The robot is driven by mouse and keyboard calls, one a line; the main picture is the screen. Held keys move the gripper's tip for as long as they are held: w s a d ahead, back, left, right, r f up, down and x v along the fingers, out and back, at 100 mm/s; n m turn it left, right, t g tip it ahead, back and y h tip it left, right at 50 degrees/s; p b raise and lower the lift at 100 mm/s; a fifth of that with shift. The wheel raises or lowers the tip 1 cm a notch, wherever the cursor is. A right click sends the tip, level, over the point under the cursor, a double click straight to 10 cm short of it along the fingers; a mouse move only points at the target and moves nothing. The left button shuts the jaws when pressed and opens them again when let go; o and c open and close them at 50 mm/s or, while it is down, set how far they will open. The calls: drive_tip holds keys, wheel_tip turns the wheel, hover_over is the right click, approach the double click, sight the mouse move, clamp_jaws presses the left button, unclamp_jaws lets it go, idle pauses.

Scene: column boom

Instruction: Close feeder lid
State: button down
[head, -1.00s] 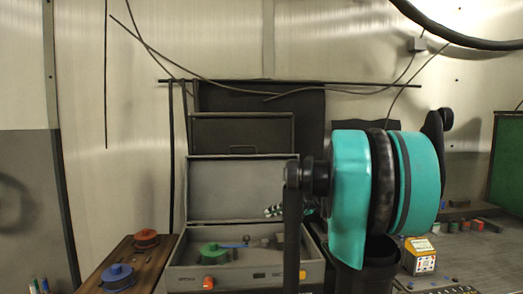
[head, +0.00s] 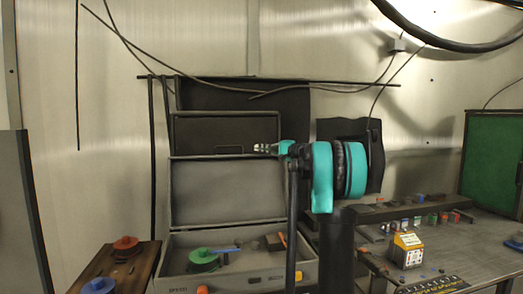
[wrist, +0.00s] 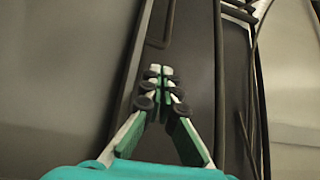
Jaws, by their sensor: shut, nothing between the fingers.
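The feeder is a grey open box (head: 165,284) at the lower middle of the head view. Its lid (head: 226,192) stands upright at the back of the box, a pale grey panel with a dark rim. A green reel (head: 203,260) and small parts lie inside the box. My gripper (head: 257,148) is shut and empty, up at the top edge of the lid, pointing left. In the wrist view the closed fingertips (wrist: 160,70) are in front of dark and grey panels. I cannot tell whether they touch the lid.
A dark panel with a handle (head: 221,135) rises behind the lid. A wooden board with a red reel (head: 125,244) and a blue reel (head: 99,284) is at left. A yellow-and-white box (head: 406,250) stands on the bench at right. Cables hang along the wall.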

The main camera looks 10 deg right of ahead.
drive_tip(key=x, duration=0.7)
